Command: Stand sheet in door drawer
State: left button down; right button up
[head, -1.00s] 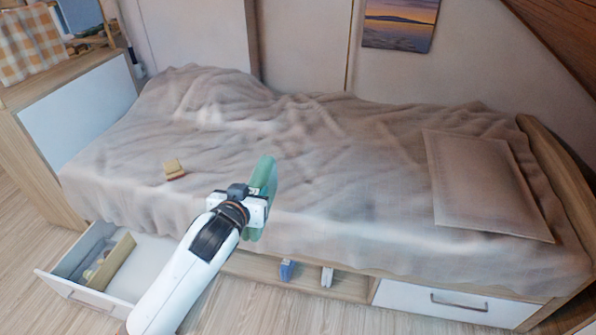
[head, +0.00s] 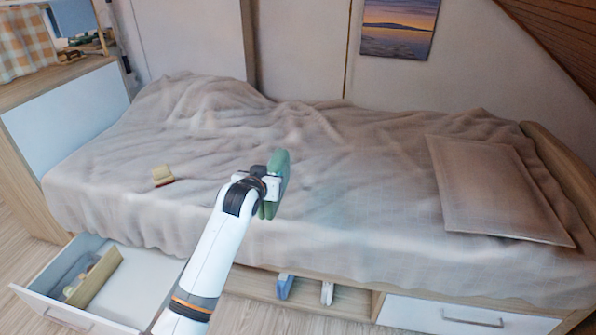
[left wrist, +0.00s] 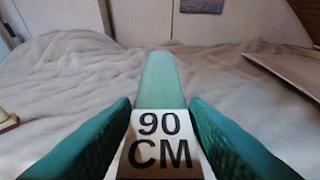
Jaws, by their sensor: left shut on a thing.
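My left gripper (head: 268,182) is shut on a folded green sheet (head: 280,165) and holds it up over the bed's near side. In the left wrist view the sheet (left wrist: 160,80) stands between the dark green fingers, with a white band marked "90 CM". An open white drawer (head: 150,285) is pulled out under the bed's left end, left of my arm. A wooden divider (head: 95,278) splits it; small items lie left of the divider, and the larger right part looks empty where visible. My arm covers some of its right side. My right gripper is out of view.
A small yellowish block (head: 163,175) lies on the bed cover (head: 330,215). A blue item (head: 285,286) and a white item (head: 327,292) stand in the open shelf under the bed. A closed drawer (head: 430,312) is at right. A flat cushion (head: 495,190) lies on the bed.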

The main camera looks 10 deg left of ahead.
aim_at(143, 304)
jog(key=i, duration=0.9)
